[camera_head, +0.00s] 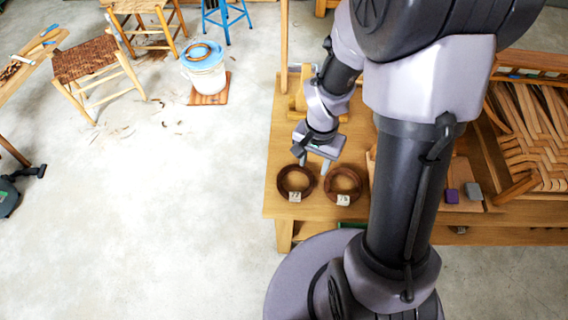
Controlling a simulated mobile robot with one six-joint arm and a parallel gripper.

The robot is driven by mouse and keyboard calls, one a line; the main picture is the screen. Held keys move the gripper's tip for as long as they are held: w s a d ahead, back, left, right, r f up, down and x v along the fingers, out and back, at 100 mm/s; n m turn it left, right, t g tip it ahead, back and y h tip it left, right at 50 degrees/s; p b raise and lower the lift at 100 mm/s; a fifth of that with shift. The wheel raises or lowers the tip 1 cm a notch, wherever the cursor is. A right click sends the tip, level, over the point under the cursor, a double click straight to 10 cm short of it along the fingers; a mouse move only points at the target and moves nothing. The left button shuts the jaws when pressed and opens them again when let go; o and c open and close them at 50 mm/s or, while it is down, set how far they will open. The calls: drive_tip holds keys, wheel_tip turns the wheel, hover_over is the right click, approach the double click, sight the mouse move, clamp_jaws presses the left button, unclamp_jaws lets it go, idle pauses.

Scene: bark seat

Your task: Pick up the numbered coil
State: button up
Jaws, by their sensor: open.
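Two dark brown coils lie side by side near the left end of the wooden table (270,200). The left coil (283,178) and the right coil (331,184) each carry a small pale tag at the front with dark marks like numbers. The marks are too small to read surely. My gripper (314,165) is open, fingers pointing down, just behind and between the two coils. It appears empty. Whether its fingertips touch the table or hover above it, I cannot tell.
My arm hides the table's middle. Purple (452,196) and grey (473,190) blocks sit to its right, near a woven bark seat (535,130). Behind the gripper stands a wooden piece (297,104). A white bucket (204,78) and stools stand on the floor, left, where much space is clear.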

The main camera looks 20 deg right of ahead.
drive_tip(key=b, duration=0.4)
hover_over(310, 188)
wheel_tip(310, 188, down, 10)
drive_tip(key=shift+s+d+r, duration=0.1)
wheel_tip(310, 188, down, 5)
drive_tip(key=b, duration=0.2)
drive_tip(key=shift+b, duration=0.3)
clamp_jaws()
